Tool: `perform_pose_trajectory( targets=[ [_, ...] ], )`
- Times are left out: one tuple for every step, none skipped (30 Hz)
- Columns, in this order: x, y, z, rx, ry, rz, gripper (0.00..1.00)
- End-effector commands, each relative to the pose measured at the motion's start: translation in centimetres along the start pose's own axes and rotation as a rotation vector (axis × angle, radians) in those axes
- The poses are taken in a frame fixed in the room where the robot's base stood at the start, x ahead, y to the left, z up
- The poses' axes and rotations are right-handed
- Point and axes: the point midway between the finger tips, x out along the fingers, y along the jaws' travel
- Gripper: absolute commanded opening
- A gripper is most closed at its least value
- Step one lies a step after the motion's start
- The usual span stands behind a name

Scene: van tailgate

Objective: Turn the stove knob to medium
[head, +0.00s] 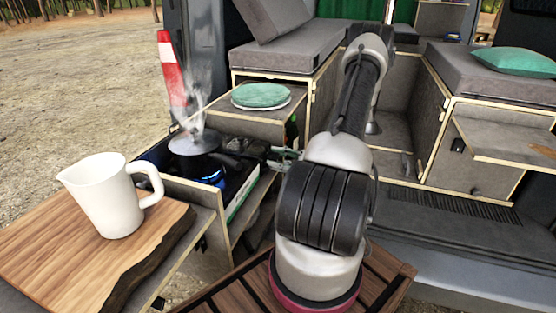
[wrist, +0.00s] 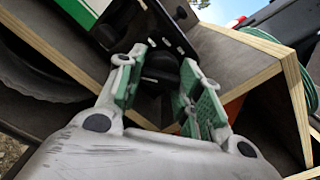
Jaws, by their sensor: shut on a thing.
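The camp stove (head: 240,185) sits in the pull-out drawer at the van's rear, with a blue flame under a steaming pot (head: 193,145). In the wrist view, a dark stove knob (wrist: 162,66) sits on the stove's black front panel, between my green finger pads. My gripper (wrist: 165,78) is shut on this knob. In the head view my gripper (head: 284,158) is at the stove's right side, partly behind my arm, and the knob is hidden. The knob's markings and setting cannot be read.
A white pitcher (head: 113,195) stands on a wooden board (head: 50,240) at left. A round green-topped item (head: 261,96) lies on the cabinet behind the stove. In the wrist view, plywood drawer edges (wrist: 245,88) are close to the fingers. An orange-white cone (head: 172,75) stands behind.

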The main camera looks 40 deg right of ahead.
Motion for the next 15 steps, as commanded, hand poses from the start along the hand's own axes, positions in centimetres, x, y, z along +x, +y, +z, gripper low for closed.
perform_pose_trajectory(
  targets=[
    [-0.01, 0.02, 0.00, 0.004, 0.000, 0.000, 0.12],
    [-0.01, 0.02, 0.00, 0.008, 0.000, 0.000, 0.12],
    [-0.02, 0.02, 0.00, 0.016, 0.000, 0.000, 0.12],
    [-0.02, 0.02, 0.00, 0.023, 0.000, 0.000, 0.12],
    [-0.02, 0.03, 0.00, 0.033, 0.000, 0.000, 0.12],
    [-0.02, 0.03, 0.00, 0.047, 0.000, 0.000, 0.12],
    [-0.02, 0.04, 0.00, 0.060, 0.000, 0.000, 0.12],
    [-0.02, 0.04, 0.00, 0.075, 0.000, 0.000, 0.12],
    [-0.02, 0.05, 0.00, 0.097, 0.000, 0.000, 0.12],
    [-0.02, 0.06, 0.00, 0.115, 0.000, 0.000, 0.12],
    [-0.02, 0.06, 0.00, 0.136, 0.000, 0.000, 0.12],
    [-0.02, 0.07, 0.00, 0.166, 0.000, 0.000, 0.12],
    [-0.03, 0.08, 0.00, 0.189, 0.000, 0.000, 0.12],
    [-0.03, 0.08, 0.00, 0.213, 0.000, 0.000, 0.12],
    [-0.03, 0.09, 0.01, 0.248, 0.000, 0.000, 0.12]
  ],
)
